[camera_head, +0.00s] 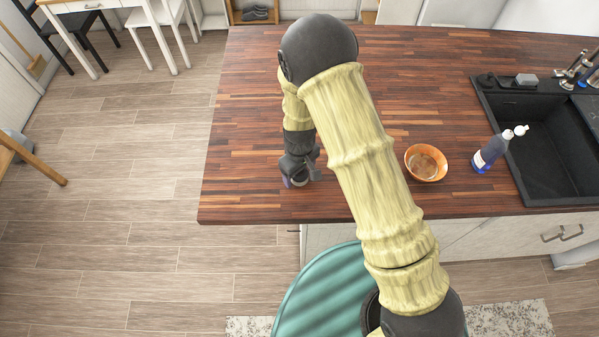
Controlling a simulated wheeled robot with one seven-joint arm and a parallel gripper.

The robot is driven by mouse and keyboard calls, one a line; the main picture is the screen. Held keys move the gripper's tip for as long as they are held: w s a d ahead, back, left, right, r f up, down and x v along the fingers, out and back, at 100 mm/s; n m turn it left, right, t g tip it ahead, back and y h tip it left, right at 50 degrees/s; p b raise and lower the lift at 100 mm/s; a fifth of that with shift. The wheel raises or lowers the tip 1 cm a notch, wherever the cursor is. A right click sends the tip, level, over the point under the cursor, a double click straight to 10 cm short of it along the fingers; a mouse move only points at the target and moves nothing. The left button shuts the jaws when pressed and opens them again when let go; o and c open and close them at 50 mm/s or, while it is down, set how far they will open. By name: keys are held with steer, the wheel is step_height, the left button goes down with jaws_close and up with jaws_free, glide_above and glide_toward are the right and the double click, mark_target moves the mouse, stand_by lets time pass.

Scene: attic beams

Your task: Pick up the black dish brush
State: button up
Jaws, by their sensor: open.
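My gripper (298,180) is low over the left front part of the wooden counter (258,95), pointing down, and it is open. A small item shows at its fingertips, but it is largely hidden and I cannot tell what it is. I cannot clearly make out a black dish brush. A small black item (487,80) lies at the back left corner of the sink rim, far to the right of my gripper, and is too small to identify.
An orange bowl (426,163) stands right of my arm. A grey block (527,80) is on the sink's back rim. The counter's left and back are clear.

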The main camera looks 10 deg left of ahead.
steer(key=shift+c, duration=0.4)
steer(key=c, duration=1)
step_height(320, 180, up, 10)
steer(key=b, duration=0.2)
steer(key=shift+b, duration=0.35)
steer(key=o, duration=0.3)
steer(key=shift+c, duration=0.9)
